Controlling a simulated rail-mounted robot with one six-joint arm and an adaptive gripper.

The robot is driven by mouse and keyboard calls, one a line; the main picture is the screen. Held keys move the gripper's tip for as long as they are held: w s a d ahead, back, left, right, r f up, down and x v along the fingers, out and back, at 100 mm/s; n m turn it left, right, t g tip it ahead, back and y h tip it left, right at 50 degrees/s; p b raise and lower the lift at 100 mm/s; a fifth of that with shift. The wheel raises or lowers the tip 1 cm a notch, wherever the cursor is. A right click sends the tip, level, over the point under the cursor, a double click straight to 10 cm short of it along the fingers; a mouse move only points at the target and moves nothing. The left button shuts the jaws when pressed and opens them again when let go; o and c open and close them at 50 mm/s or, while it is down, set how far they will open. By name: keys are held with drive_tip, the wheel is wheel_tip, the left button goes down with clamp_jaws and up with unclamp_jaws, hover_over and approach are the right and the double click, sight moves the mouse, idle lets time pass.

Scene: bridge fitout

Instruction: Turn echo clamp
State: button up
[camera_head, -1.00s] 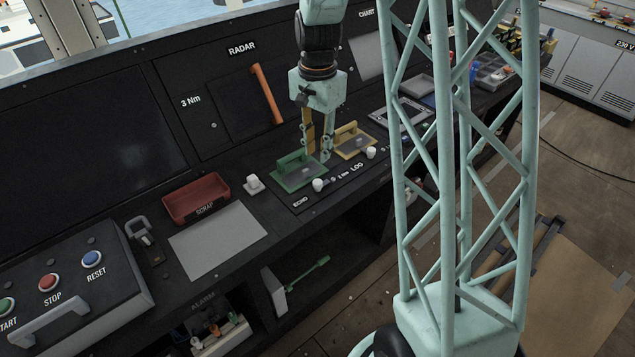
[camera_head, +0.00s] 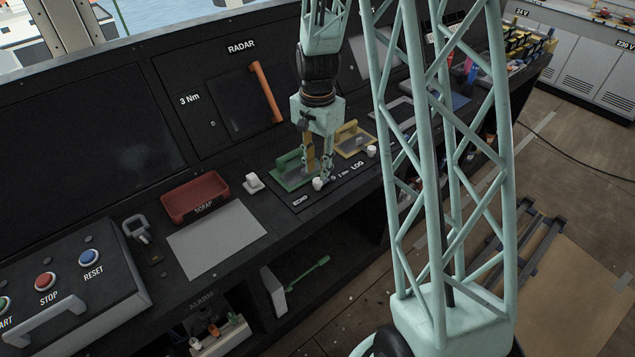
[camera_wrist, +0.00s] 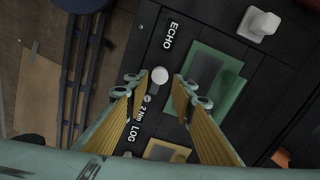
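The echo clamp is a small white knob (camera_head: 317,184) beside the ECHO label, at the front edge of a green plate with a handle (camera_head: 293,170). In the wrist view the white knob (camera_wrist: 160,75) shows between my two fingertips. My gripper (camera_head: 318,177) points down over the console at the clamp. In the wrist view my gripper (camera_wrist: 160,88) is open, with one finger on each side of the knob and visible gaps. I cannot tell how far down the knob the fingertips reach.
A similar white LOG knob (camera_head: 371,151) and a yellow plate with a handle (camera_head: 352,141) lie to the right. A white block (camera_head: 254,183), a red SCRAP tray (camera_head: 196,197) and a grey sheet (camera_head: 216,238) lie to the left. The RADAR panel has an orange handle (camera_head: 267,92).

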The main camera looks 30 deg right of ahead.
sight(318, 180)
drive_tip(key=shift+f+b, duration=0.45)
drive_tip(key=shift+f, duration=2.55)
drive_tip(key=c, duration=0.6)
drive_tip(key=shift+o, duration=0.2)
